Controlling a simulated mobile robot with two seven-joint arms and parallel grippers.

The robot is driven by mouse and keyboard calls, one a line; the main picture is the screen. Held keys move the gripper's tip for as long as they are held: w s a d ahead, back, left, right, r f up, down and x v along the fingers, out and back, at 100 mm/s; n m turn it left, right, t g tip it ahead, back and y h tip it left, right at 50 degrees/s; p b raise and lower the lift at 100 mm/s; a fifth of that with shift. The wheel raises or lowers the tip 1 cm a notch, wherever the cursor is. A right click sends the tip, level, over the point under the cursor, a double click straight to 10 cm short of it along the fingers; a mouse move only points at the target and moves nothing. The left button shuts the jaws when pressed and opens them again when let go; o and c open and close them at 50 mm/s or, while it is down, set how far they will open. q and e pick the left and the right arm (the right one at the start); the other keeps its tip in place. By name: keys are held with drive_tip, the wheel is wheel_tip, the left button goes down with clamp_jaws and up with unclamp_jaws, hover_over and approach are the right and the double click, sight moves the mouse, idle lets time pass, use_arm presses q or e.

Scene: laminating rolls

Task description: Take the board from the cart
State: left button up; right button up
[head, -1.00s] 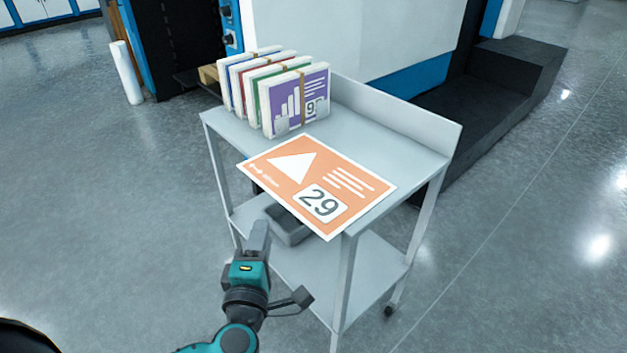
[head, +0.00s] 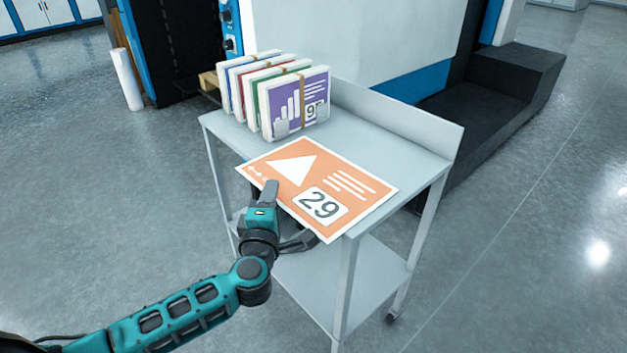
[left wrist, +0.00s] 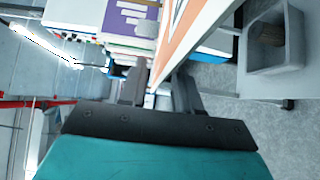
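The orange board (head: 335,180), marked 29 with a white triangle, lies flat on the grey cart's (head: 395,140) top and overhangs its near edge. My left gripper (head: 269,196) is at the board's near left edge, with one finger showing above the board and the other hidden. In the left wrist view, the two fingers of the left gripper (left wrist: 160,88) stand apart, with the edge of the board (left wrist: 178,38) between them. A gap shows on each side of the board, so the gripper is open. My right gripper is not in view.
Several strapped stacks of printed sheets (head: 300,105) stand at the back left of the cart top. A grey bin (left wrist: 275,75) with a brown item in it shows in the left wrist view. The cart has a raised back wall (head: 400,118). Floor at the right is clear.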

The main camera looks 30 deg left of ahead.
use_arm(q)
drive_tip(key=shift+c, duration=0.2)
clamp_jaws()
drive_tip(key=shift+r, duration=0.1)
